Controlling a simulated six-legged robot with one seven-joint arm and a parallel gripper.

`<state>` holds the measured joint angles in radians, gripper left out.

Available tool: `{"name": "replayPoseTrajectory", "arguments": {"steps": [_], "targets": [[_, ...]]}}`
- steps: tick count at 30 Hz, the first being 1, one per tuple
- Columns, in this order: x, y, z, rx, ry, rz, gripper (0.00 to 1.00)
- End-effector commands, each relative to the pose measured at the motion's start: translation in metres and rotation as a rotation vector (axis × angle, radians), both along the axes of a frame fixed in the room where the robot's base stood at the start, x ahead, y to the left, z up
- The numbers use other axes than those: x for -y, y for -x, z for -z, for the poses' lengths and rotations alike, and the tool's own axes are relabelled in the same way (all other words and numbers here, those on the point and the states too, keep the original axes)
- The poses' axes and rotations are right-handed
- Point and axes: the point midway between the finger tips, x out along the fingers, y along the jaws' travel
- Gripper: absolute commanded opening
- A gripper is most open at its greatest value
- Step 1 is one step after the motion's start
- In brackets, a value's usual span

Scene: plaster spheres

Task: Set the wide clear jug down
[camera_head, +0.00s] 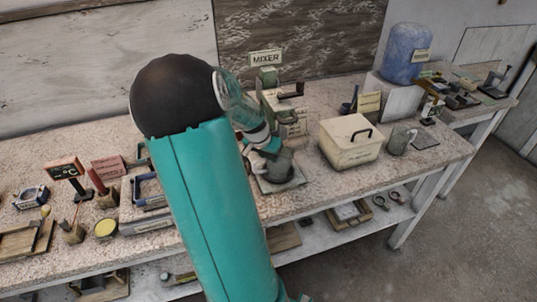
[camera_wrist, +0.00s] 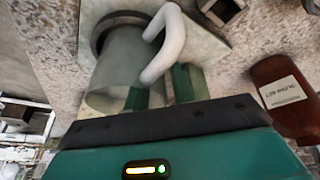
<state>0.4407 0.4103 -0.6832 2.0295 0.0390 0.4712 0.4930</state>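The wide clear jug (camera_wrist: 122,75) fills the upper left of the wrist view, a greyish see-through cylinder with a thick white handle (camera_wrist: 172,38). Its far end meets a dark round rim on a pale square plate (camera_wrist: 205,48); I cannot tell whether it bears fully on it. The teal fingers of my gripper (camera_wrist: 160,92) lie on either side of the handle and appear closed on it. In the head view the jug (camera_head: 281,164) is at the plate (camera_head: 284,184) below the mixer, and my arm hides part of it.
The green mixer (camera_head: 268,76) stands just behind. A brown labelled bottle (camera_wrist: 286,98) is close on the right in the wrist view. Small tools crowd the bench's left.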

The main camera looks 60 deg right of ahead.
Motion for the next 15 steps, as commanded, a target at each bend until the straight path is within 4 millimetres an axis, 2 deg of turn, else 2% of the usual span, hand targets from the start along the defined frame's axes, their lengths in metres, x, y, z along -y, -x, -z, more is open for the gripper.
{"name": "replayPoseTrajectory", "arguments": {"steps": [10, 15], "targets": [[0.002, -0.001, -0.002, 0.001, 0.000, 0.000, 0.29], [-0.004, -0.003, -0.020, 0.004, 0.002, -0.003, 0.29]]}}
